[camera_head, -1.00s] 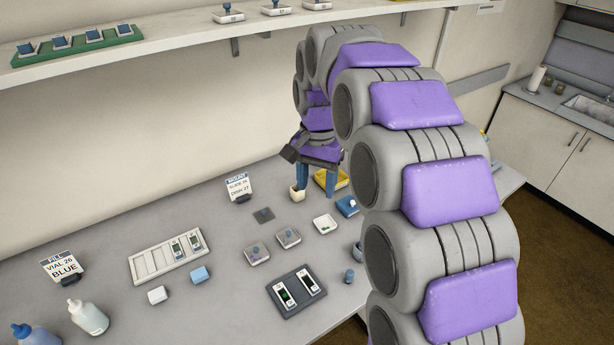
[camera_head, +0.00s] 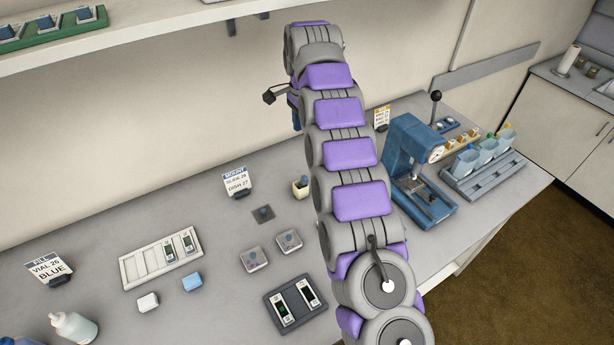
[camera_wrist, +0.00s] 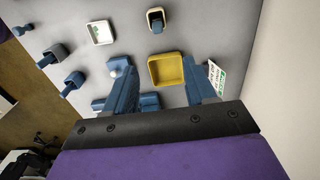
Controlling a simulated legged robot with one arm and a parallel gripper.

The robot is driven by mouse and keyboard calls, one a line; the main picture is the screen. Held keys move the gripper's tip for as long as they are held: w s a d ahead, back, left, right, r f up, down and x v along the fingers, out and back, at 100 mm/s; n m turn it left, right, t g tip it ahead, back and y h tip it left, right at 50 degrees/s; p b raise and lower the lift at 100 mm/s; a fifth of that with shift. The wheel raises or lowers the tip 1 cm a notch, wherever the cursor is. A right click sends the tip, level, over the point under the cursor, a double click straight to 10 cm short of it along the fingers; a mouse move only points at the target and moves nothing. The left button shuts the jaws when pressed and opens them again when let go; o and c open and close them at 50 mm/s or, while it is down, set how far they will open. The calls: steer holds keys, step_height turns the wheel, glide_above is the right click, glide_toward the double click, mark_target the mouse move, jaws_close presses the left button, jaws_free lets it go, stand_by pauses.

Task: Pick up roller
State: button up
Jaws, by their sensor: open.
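My gripper (camera_wrist: 160,82) is open and empty in the wrist view, its two blue fingers apart above the bench. A shallow yellow tray (camera_wrist: 168,70) shows between and beyond the fingertips. A blue piece with a pale rounded top (camera_wrist: 120,66) is by the left fingertip. I cannot tell if they touch. A cream holder with a blue piece in it (camera_wrist: 156,20) stands farther off; it also shows in the head view (camera_head: 300,187). I cannot make out for certain which thing is the roller. My arm hides most of the gripper in the head view.
A blue press (camera_head: 408,158) and a grey rack with blue cups (camera_head: 485,165) stand right of my arm. A shelf (camera_head: 150,40) hangs above the bench.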

steer(key=f, duration=0.1)
steer(key=b, duration=0.4)
glide_above(303, 177)
steer(key=f, duration=1.1)
steer(key=shift+w+d+f, duration=0.1)
steer(key=shift+w+d, duration=0.05)
steer(key=shift+w, duration=0.2)
steer(key=f, duration=0.1)
steer(key=f+b, duration=0.1)
steer(key=f, duration=0.2)
steer(key=shift+s+a+f, duration=0.2)
steer(key=shift+s+f, duration=0.1)
steer(key=shift+f, duration=0.35)
steer(key=shift+r, duration=0.1)
steer(key=shift+c, duration=0.3)
jaws_close()
